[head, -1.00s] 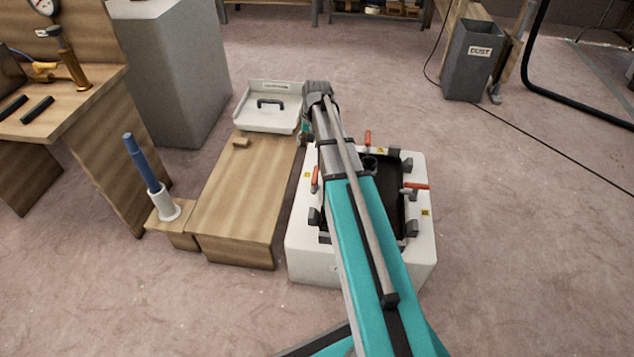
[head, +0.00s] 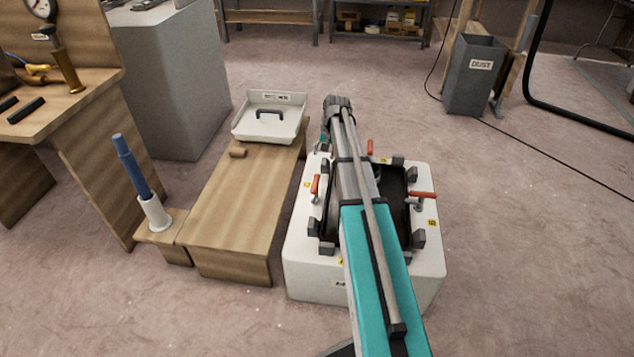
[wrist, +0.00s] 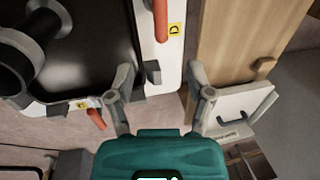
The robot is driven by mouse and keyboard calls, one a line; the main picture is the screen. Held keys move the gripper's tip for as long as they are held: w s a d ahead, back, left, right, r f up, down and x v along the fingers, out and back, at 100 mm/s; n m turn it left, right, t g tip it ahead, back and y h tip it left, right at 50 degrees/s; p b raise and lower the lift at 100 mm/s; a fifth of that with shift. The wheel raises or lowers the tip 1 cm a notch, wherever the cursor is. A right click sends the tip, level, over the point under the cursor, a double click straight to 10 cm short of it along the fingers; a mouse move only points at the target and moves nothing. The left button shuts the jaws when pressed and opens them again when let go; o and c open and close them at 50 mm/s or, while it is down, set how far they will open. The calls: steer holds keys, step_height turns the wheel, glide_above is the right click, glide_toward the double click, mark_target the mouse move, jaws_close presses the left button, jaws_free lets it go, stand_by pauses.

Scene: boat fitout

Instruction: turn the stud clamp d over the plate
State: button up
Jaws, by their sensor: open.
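Stud clamp d, with a red handle (head: 315,187), is on the left rim of the white box. In the wrist view its red handle (wrist: 160,18) stands beside a yellow label D (wrist: 174,28). The dark plate (wrist: 92,45) lies inside the box; my arm covers much of it in the head view. My gripper (wrist: 160,80) is open and empty, its fingers apart beyond the box's corner, with the clamp handle further up the picture. In the head view my arm hides most of the gripper.
Other red handles stand at the far rim (head: 370,147) and right rim (head: 423,195). A wooden bench (head: 235,215) is left of the white box (head: 310,268), with a white tray (head: 268,132) behind. A blue tool (head: 132,165) stands in a holder.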

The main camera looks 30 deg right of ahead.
mark_target(317, 181)
steer(key=shift+f, duration=0.15)
steer(key=f+b, duration=0.4)
steer(key=w+a+f+b, duration=0.1)
steer(key=f+b, duration=0.3)
steer(key=b, duration=0.1)
steer(key=a+f+b, duration=0.1)
steer(key=f+b, duration=0.3)
steer(key=f, duration=0.1)
steer(key=shift+w+a+f, duration=0.1)
steer(key=shift+w+a, duration=0.05)
steer(key=shift+w, duration=0.1)
stand_by(0.5)
steer(key=shift+b, duration=0.3)
steer(key=shift+c, duration=0.2)
jaws_close()
